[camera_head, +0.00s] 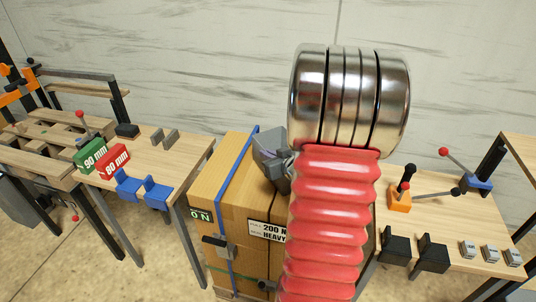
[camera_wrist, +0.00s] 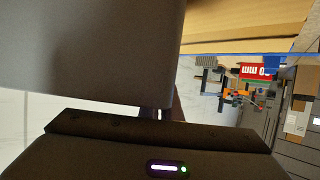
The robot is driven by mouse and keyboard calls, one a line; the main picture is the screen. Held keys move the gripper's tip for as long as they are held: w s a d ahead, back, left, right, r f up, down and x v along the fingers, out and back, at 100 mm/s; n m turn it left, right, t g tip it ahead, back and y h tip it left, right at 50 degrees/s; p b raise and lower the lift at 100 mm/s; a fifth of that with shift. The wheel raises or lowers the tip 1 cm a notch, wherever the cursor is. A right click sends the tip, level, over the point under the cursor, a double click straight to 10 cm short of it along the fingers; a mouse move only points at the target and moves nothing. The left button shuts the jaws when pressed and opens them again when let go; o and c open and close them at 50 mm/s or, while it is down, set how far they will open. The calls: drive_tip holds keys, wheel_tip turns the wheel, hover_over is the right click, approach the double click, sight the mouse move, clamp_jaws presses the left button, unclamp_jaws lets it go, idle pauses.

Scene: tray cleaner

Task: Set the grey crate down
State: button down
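A grey, angular shape (camera_head: 270,158) shows in the head view at the upper edge of a tall wooden box, just left of my red arm. It looks tilted and may be the grey crate, part of my gripper, or both. In the wrist view a large smooth dark-grey surface (camera_wrist: 90,50) fills the upper left, very close to the camera; it is probably the crate's side. The dark body of my gripper (camera_wrist: 150,140) lies below it, with a small lit lamp. My fingertips are hidden, so their hold on the crate cannot be seen.
The strapped wooden box (camera_head: 225,180) carries a "200 N HEAVY" label. The right bench (camera_head: 450,235) holds an orange lever, black brackets and small grey blocks.

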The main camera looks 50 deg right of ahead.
drive_tip(key=c, duration=2)
unclamp_jaws()
drive_tip(key=shift+s+a+r, duration=0.1)
drive_tip(key=shift+s+r, duration=0.15)
drive_tip(key=shift+s, duration=0.15)
drive_tip(key=v, duration=1)
drive_tip(key=shift+s+r, duration=0.1)
drive_tip(key=shift+s, duration=0.1)
drive_tip(key=shift+s+a+r, duration=0.1)
drive_tip(key=shift+s+a, duration=0.05)
drive_tip(key=shift+s, duration=0.15)
drive_tip(key=shift+o, duration=0.5)
